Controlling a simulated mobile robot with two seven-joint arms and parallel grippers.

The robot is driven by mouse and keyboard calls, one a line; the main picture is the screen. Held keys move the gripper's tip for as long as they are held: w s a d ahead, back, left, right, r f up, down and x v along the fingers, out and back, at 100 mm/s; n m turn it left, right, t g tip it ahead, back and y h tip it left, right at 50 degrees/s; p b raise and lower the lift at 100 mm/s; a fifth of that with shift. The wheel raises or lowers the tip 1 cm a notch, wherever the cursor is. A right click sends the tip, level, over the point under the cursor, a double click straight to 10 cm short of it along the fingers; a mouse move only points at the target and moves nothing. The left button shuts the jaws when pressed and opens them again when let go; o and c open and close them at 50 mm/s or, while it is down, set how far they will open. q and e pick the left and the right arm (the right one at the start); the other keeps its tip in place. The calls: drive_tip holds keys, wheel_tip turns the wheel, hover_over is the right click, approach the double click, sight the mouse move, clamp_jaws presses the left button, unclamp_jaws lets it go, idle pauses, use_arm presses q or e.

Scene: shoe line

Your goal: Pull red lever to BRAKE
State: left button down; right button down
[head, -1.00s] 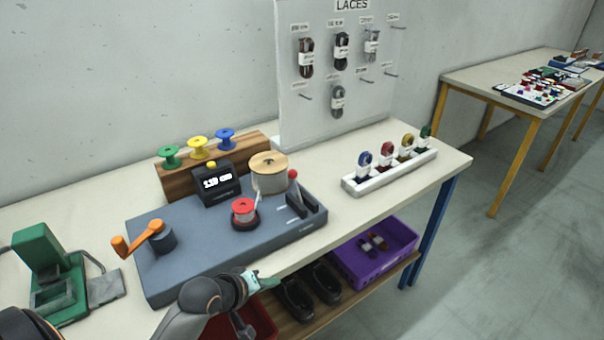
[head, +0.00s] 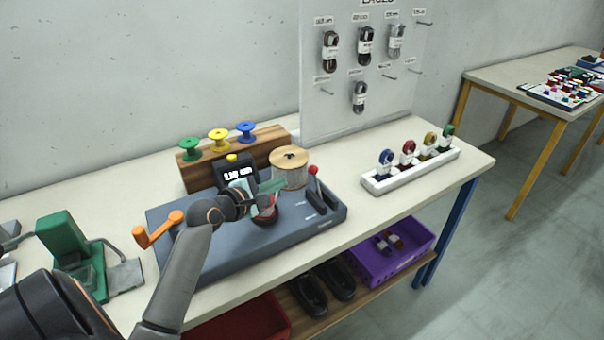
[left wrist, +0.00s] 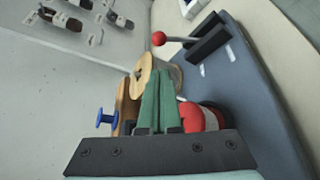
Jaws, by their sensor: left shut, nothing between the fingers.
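The red-knobbed lever (head: 313,170) stands up from its dark slotted block at the right end of the blue-grey winding machine (head: 210,258). In the left wrist view the red knob (left wrist: 158,39) and its thin rod lie beyond the fingertips, with free space between. The labels by the slot are too small to read. My left gripper (head: 274,187) is shut and empty. Its green fingers hover above the machine, left of the lever, and partly hide the red spool (head: 265,216). In the left wrist view the shut fingers (left wrist: 162,75) point toward the wooden-topped spool (left wrist: 145,75).
A display box (head: 236,171) and wooden-topped spool (head: 289,168) stand behind the gripper. An orange crank (head: 160,230) is at the machine's left. A white rack of laces (head: 410,172) stands to the right, with bare table between it and the machine.

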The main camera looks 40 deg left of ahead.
sight(317, 183)
use_arm(q)
drive_tip(key=shift+w, duration=0.15)
drive_tip(key=x, duration=0.9)
drive_tip(key=shift+w+f+b, duration=0.2)
drive_tip(key=shift+w+b, duration=0.1)
drive_tip(key=shift+w, duration=0.05)
use_arm(e)
drive_tip(key=shift+f, duration=0.35)
drive_tip(key=shift+s+f, duration=0.1)
